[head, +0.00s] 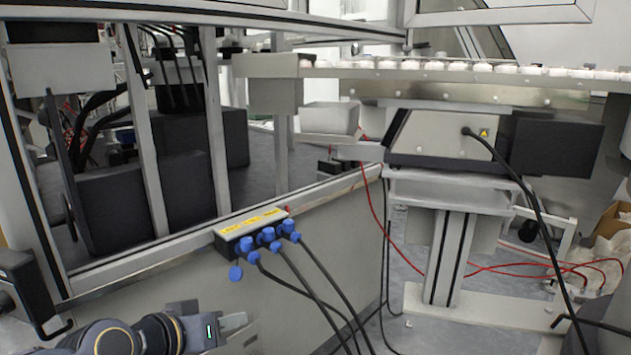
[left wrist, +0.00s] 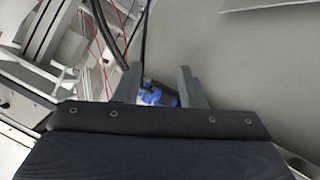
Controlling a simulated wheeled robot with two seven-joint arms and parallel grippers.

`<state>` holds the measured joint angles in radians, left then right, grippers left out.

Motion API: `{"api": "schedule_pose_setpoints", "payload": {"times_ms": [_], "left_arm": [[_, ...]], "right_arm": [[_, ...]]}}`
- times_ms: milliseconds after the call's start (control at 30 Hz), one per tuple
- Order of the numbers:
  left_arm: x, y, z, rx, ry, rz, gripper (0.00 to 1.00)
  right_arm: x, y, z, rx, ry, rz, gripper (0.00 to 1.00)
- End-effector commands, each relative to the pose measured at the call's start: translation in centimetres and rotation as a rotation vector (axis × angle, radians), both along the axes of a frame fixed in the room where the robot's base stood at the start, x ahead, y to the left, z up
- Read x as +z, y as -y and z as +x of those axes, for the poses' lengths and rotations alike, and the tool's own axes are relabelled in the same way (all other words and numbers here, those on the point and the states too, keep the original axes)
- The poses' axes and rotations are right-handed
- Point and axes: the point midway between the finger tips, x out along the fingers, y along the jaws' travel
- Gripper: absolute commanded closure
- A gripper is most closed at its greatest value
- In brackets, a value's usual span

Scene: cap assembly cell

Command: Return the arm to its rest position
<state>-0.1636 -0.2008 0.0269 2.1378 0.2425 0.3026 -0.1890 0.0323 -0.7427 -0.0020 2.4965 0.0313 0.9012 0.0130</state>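My left arm comes in at the bottom left of the head view, and its gripper (head: 238,328) is low in front of the grey cabinet wall. In the left wrist view the two grey fingers of the left gripper (left wrist: 157,77) stand apart with nothing held between them. A blue connector (left wrist: 158,95) shows beyond the gap, behind the fingers. My right gripper is not in view.
A black connector box (head: 250,228) with blue plugs and hanging black cables sits on the cabinet wall (head: 330,225) above the left gripper. A conveyor rail (head: 450,75) with white caps runs at the upper right. Red hoses (head: 540,268) lie near the stand (head: 450,245).

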Motion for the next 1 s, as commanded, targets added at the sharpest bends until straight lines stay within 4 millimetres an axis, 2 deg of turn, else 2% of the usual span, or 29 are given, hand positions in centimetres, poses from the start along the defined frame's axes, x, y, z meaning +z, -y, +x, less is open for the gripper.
{"api": "schedule_pose_setpoints", "payload": {"times_ms": [33, 100, 200, 533, 600, 867, 1000], "left_arm": [[-1.3, -1.5, -2.9, 0.01, -0.054, 0.009, 0.64], [-3.1, -2.6, -6.2, 0.015, -0.132, 0.022, 0.64], [-5.3, -3.7, -10.1, 0.027, -0.225, 0.036, 0.64], [-11.6, -5.6, -20.3, 0.092, -0.476, 0.069, 0.64], [-9.1, -5.5, -20.3, 0.088, -0.482, 0.07, 0.64], [-3.2, -5.5, -20.2, 0.085, -0.479, 0.069, 0.64], [1.3, -5.5, -20.2, 0.085, -0.479, 0.07, 0.64]], "right_arm": [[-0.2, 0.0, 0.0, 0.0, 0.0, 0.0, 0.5], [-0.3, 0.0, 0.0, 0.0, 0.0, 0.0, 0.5], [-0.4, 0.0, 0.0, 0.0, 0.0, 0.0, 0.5], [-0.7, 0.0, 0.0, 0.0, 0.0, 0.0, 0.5], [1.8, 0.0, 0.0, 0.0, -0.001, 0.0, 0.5], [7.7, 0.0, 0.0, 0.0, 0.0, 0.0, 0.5], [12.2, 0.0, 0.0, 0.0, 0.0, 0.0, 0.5]]}}
